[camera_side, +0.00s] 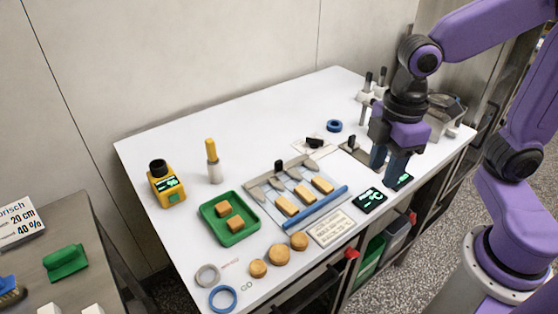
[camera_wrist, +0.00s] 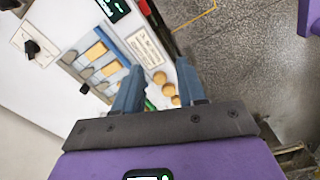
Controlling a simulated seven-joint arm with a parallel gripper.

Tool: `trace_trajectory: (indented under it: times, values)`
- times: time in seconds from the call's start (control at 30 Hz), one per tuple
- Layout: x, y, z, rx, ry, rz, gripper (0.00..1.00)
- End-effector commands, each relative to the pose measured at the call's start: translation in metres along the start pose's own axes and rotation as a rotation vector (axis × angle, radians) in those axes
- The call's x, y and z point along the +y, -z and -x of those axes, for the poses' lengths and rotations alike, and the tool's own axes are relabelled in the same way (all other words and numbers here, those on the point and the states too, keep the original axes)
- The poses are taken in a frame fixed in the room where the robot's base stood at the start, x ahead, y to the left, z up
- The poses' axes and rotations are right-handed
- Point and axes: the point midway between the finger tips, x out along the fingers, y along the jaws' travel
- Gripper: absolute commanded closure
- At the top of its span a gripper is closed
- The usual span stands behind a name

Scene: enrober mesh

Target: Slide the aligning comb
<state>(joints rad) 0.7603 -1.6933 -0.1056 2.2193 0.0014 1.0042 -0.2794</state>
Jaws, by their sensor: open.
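The aligning comb (camera_side: 278,178) is a pale grey bar with several rounded teeth and a black knob. It lies along the back of a pale bed (camera_side: 291,203), its teeth pointing between and beside oblong biscuits (camera_side: 322,184) lying there. A blue bar (camera_side: 318,206) runs along the bed's front edge. My gripper (camera_side: 386,174) is open and empty, pointing down above the right part of the table, to the right of the comb and apart from it. In the wrist view the comb's knob (camera_wrist: 84,88) shows left of my open fingers (camera_wrist: 158,68).
A green tray (camera_side: 246,236) with two biscuits stands left of the bed. Round biscuits (camera_side: 279,255) and a label plate (camera_side: 332,228) lie in front. A dark display (camera_side: 370,199) is below my gripper. A yellow device (camera_side: 166,185) stands at left.

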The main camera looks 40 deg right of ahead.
Motion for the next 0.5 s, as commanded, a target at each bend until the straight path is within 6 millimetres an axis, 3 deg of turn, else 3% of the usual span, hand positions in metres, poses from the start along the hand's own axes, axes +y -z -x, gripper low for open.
trace_trajectory:
  times: [0.03, 0.2, 0.5]
  values:
    - [0.016, 0.018, 0.004, -0.004, 0.000, 0.019, 0.60]
    - [0.071, 0.062, 0.013, -0.011, 0.001, 0.105, 0.60]
    - [0.180, 0.113, 0.015, -0.020, 0.007, 0.256, 0.60]
